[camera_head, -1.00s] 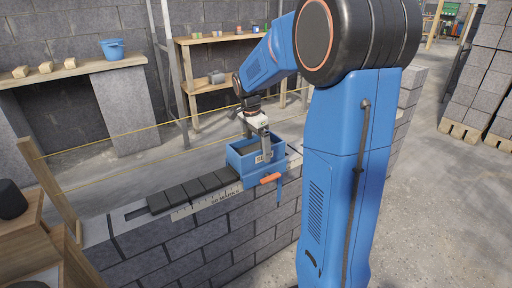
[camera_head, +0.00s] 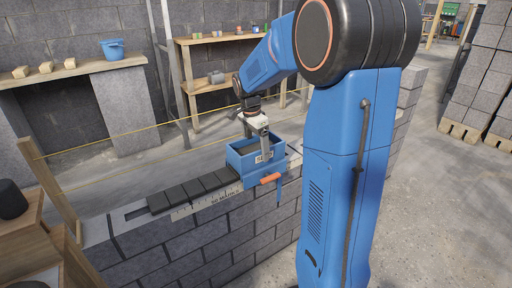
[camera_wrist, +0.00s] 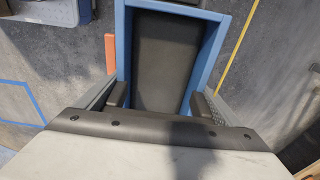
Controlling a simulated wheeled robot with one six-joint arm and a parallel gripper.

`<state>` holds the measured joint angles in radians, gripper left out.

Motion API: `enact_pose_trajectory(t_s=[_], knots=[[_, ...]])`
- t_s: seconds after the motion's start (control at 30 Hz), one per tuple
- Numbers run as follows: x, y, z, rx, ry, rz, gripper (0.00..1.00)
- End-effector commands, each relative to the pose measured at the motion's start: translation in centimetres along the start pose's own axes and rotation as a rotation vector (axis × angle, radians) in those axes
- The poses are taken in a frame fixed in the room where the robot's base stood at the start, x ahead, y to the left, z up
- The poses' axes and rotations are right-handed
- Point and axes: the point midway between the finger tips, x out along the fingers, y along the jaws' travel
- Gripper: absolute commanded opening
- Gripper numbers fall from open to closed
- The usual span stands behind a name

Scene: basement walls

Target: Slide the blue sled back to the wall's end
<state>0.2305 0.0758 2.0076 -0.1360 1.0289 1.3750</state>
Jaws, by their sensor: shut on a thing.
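The blue sled (camera_head: 240,162) is an open-topped box sitting on top of the block wall (camera_head: 215,235), at the right end of a row of dark strips. An orange handle (camera_head: 270,178) sticks out at its near side. My gripper (camera_head: 265,154) points down at the sled from above and is shut on it. In the wrist view the sled's blue rim (camera_wrist: 214,55) surrounds a dark grey inside. The gripper's fingers (camera_wrist: 160,98) show at both sides of the sled's near end; the exact contact is hidden.
Dark strips (camera_head: 190,191) lie along the wall top left of the sled, with a pale ruler (camera_head: 205,202) beside them. A yellow string (camera_head: 120,136) runs behind the wall. A wooden stand (camera_head: 20,222) is at the left. My arm hides the wall's right part.

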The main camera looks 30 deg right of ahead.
Motion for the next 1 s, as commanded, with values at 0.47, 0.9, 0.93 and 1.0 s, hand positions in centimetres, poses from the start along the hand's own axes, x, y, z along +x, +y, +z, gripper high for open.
enact_pose_trajectory(t_s=[0.47, 0.9, 0.93, 1.0], knots=[[0.2, 0.0, 1.7, -0.002, -0.003, 0.004, 0.25], [0.1, 0.1, 4.7, -0.001, -0.005, 0.008, 0.25], [0.1, 0.1, 4.8, -0.001, -0.005, 0.008, 0.24], [0.0, 0.2, 5.3, -0.002, -0.005, 0.008, 0.25]])
